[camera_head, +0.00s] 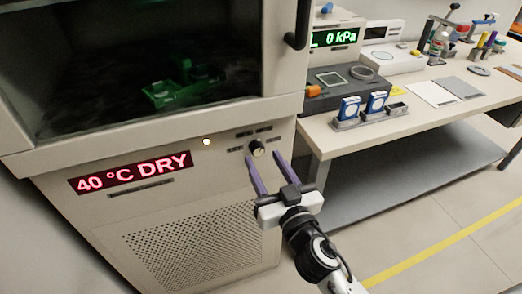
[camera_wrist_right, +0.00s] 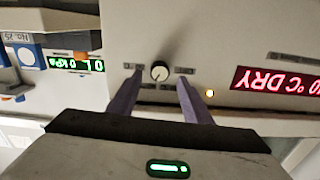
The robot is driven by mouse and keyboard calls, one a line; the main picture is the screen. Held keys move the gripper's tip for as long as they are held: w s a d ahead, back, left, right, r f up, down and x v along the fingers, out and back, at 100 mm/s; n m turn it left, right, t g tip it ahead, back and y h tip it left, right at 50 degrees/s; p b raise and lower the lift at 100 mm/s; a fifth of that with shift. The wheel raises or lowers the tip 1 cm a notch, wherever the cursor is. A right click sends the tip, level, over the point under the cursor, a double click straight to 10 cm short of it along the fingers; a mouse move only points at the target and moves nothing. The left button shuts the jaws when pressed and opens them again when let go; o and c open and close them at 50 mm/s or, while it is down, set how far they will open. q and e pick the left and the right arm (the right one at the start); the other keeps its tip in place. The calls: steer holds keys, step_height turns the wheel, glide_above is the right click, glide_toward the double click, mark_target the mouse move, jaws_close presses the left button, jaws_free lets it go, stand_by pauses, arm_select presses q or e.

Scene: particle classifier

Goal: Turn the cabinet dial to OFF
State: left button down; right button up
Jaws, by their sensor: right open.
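The cabinet dial (camera_head: 257,147) is a small round knob with a light pointer line, on the front panel of the cabinet (camera_head: 60,225). Small dark labels surround it, too small to read. It also shows in the right wrist view (camera_wrist_right: 159,71), where the picture is upside down. My right gripper (camera_head: 265,162) is open, its two purple fingers pointing at the panel. In the right wrist view the dial lies between and beyond the fingertips (camera_wrist_right: 160,82); I see no contact. My left gripper is not in view.
A red display (camera_head: 131,173) reads 40 °C DRY, and a lit round lamp (camera_head: 206,141) sits left of the dial. The cabinet's dark window with a black handle (camera_head: 298,25) is above. A bench (camera_head: 360,135) with several instruments stands at right. The floor in front is clear.

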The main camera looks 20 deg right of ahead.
mark_target(259, 151)
steer(key=shift+w, duration=1.65)
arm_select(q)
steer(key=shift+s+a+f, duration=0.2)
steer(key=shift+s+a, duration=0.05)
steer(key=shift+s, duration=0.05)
arm_select(e)
steer(key=c, duration=1.1)
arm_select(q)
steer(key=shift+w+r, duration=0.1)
arm_select(e)
steer(key=shift+o, duration=0.2)
